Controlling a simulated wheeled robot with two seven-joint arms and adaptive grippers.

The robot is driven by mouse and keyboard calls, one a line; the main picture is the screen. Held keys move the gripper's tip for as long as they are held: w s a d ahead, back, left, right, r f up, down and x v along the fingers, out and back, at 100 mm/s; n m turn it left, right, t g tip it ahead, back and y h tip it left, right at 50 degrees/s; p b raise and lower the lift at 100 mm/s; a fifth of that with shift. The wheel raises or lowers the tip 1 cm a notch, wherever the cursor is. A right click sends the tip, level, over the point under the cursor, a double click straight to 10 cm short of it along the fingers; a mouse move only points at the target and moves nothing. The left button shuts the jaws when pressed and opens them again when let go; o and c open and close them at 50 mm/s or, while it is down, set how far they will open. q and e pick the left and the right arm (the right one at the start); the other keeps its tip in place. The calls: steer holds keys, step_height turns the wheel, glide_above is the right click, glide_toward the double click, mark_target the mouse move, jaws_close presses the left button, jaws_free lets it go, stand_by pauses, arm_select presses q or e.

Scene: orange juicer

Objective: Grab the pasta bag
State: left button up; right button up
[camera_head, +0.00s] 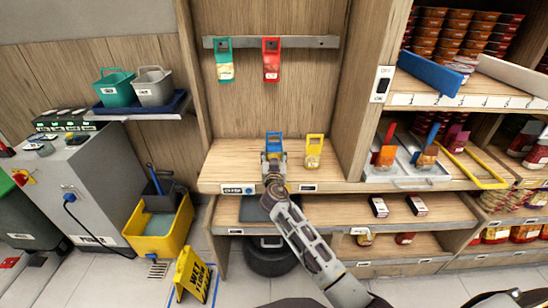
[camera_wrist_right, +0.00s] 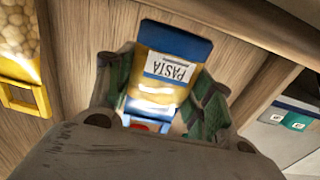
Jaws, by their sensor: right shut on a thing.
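The pasta bag is blue and yellow with a white label reading PASTA. It stands on the wooden shelf (camera_head: 225,176), with its blue top (camera_head: 274,140) showing above my right gripper (camera_head: 274,158) in the head view. In the right wrist view the pasta bag (camera_wrist_right: 168,68) sits between the two fingers of my right gripper (camera_wrist_right: 162,98), which are shut on its sides. The gripper hides the bag's lower part in the head view. My left gripper is not in view.
A yellow bag (camera_head: 313,151) stands close to the right on the same shelf. A green bag (camera_head: 223,60) and a red bag (camera_head: 271,60) hang on a rail above. A wooden upright (camera_head: 366,100) bounds the shelf's right side. The shelf left of the gripper is clear.

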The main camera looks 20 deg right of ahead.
mark_target(274, 133)
step_height(274, 133, up, 7)
steer(key=shift+r+p, duration=0.1)
steer(key=shift+p, duration=0.45)
steer(key=shift+r, duration=0.65)
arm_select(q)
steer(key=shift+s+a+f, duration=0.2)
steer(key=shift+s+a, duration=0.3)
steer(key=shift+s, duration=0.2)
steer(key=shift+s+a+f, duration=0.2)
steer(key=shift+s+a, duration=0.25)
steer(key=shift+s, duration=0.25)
arm_select(e)
steer(key=shift+r, duration=0.2)
